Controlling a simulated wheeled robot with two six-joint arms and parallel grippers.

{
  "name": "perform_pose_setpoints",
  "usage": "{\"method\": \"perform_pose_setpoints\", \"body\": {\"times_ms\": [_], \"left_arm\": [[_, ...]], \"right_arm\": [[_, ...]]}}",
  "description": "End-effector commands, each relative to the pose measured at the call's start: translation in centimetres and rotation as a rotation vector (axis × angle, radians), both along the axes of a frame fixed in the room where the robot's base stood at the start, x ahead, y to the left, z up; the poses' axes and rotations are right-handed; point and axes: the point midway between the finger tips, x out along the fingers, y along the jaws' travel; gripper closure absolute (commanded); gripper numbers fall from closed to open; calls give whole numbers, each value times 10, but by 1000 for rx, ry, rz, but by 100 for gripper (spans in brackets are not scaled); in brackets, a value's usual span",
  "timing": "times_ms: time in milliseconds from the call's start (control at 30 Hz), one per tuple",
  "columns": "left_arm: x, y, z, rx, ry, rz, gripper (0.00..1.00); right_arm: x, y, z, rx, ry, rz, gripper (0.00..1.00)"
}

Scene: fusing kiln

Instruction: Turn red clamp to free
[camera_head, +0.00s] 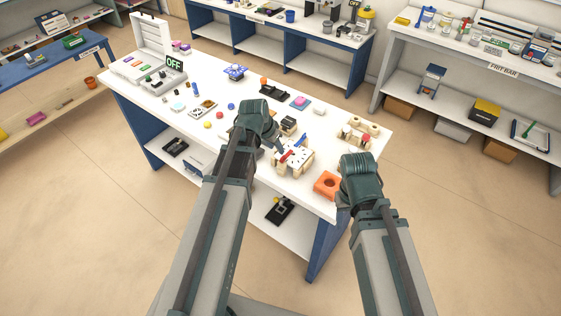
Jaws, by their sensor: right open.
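A small red bar (286,156), which looks like the red clamp, sits on a pale, dotted block fixture (295,163) near the front of the white worktable (215,133). A blue bar (300,141) lies beside it. My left gripper (275,146) is at the left edge of this fixture, close to the red bar; its fingers are mostly hidden by my wrist, and I cannot tell whether they touch it. My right gripper (350,165) is open at the table's right end, above and beside an orange block (327,185). It looks empty, though its fingers are largely hidden.
A wooden fixture with rollers and a red part (365,139) stands behind my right gripper. Small coloured pieces lie mid-table.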

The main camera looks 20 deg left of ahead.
Motion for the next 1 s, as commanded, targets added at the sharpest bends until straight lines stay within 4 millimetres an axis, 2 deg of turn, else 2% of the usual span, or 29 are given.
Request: {"method": "perform_pose_setpoints", "body": {"times_ms": [33,400,600,867,1000], "left_arm": [[4,-1,-15,0,0,-1,61],[24,-9,-64,0,0,0,61],[29,-10,-74,0,0,0,61],[29,-11,-73,0,0,0,61],[29,-11,-73,0,0,0,83]], "right_arm": [[0,0,-15,0,0,2,50],[0,0,-64,-2,0,8,50],[0,0,-74,-2,0,7,50],[0,0,-73,-2,0,7,50],[0,0,-73,-2,0,7,50]]}}
